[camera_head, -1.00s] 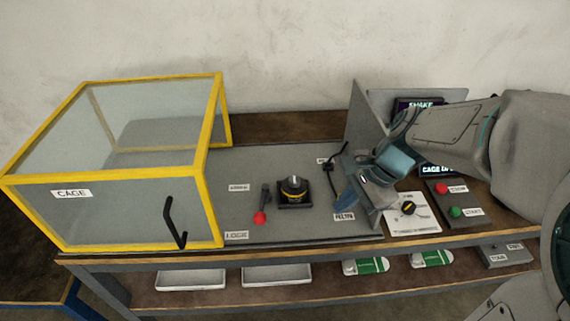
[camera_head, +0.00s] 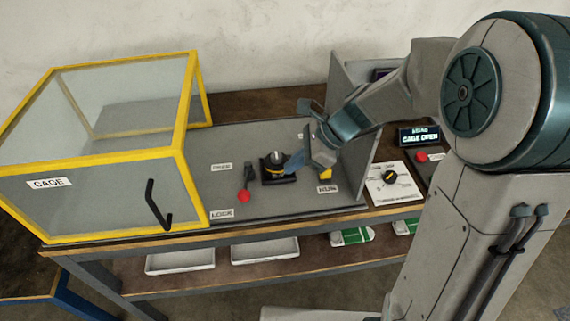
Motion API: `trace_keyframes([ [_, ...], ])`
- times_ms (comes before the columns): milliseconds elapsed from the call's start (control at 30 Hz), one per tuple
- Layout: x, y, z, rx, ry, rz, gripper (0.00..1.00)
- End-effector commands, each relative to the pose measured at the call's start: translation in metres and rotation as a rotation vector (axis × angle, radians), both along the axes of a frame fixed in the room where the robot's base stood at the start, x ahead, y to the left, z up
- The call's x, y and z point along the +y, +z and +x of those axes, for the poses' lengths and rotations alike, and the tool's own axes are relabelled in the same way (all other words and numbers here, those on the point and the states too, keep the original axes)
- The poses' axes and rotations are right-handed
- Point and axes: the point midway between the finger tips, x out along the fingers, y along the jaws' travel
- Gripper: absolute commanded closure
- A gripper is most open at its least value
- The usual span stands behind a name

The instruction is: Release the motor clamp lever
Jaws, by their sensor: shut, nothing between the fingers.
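The motor clamp lever (camera_head: 244,195) has a red knob and a short dark arm. It stands on the grey plate, between a label at its upper end, too small to read surely, and the LOCK label (camera_head: 222,213).
The yellow-framed cage (camera_head: 110,150) with a black handle stands left of the lever. A grey upright panel (camera_head: 350,130) stands behind my arm. A dial panel (camera_head: 391,183), a red button (camera_head: 421,156) and a CAGE OPEN display (camera_head: 419,136) are on the right. White trays (camera_head: 180,261) lie below.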

Motion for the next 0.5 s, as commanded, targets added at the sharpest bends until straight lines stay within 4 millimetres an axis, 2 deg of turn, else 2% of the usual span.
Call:
trace_keyframes([
  [333,0.048,-0.059,-0.004,0.005,0.004,0.0,1.0],
  [500,0.073,-0.063,-0.005,0.0,0.004,0.0,1.0],
])
